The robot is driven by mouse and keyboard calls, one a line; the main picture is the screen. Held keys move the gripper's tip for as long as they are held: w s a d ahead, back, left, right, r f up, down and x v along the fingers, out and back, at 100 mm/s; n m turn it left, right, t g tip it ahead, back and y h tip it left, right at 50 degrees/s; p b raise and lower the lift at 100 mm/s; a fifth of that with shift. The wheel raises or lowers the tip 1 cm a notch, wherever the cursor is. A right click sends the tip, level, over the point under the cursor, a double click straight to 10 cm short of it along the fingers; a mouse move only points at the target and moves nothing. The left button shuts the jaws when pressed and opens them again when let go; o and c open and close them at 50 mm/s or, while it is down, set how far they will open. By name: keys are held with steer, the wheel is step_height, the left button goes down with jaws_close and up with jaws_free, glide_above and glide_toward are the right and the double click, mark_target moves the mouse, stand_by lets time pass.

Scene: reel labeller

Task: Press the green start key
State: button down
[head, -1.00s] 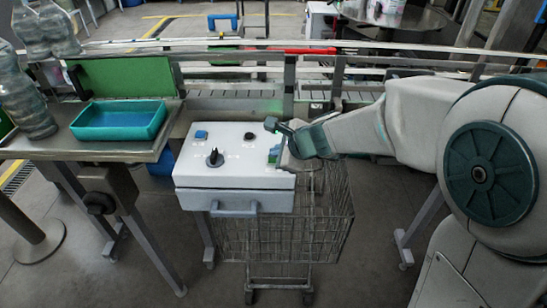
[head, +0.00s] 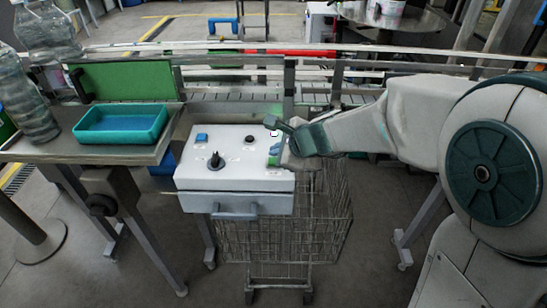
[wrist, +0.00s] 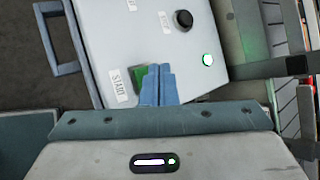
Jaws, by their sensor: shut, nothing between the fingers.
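The white control box (head: 232,172) stands in the middle of the head view. Its green start key (wrist: 140,74) shows in the wrist view beside a "START" label (wrist: 121,84). My gripper (wrist: 158,72) is shut and empty; its blue fingers cover the right part of the key. I cannot tell whether the tips touch the key. In the head view my gripper (head: 275,149) is over the box's right edge, and the key is hard to make out there. A round lamp (wrist: 207,60) on the box glows white with a green rim.
The box also has a blue key (head: 201,137), a black knob (head: 214,161), a black round button (head: 249,139) and a front handle (head: 234,212). A wire cart (head: 290,230) stands below. A teal tray (head: 120,138) is on the left table. A conveyor runs behind.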

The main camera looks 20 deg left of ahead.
step_height(320, 180, up, 5)
steer(key=p, duration=0.4)
steer(key=shift+p, duration=0.35)
stand_by(0.5)
steer(key=s+d+r+n+h, duration=0.1)
steer(key=s+d+n+h, duration=0.1)
steer(key=s+d+n, duration=0.3)
steer(key=s+d+r+n+g+h, duration=0.1)
steer(key=s+d+n+h, duration=0.2)
steer(key=d, duration=1.1)
steer(key=s+d+r+n+h, duration=0.1)
steer(key=s+d+n+h, duration=0.1)
steer(key=s+d+n, duration=0.6)
steer(key=s+d, duration=0.1)
steer(key=s, duration=0.2)
steer(key=shift+d+h+b, duration=0.3)
steer(key=shift+d, duration=0.05)
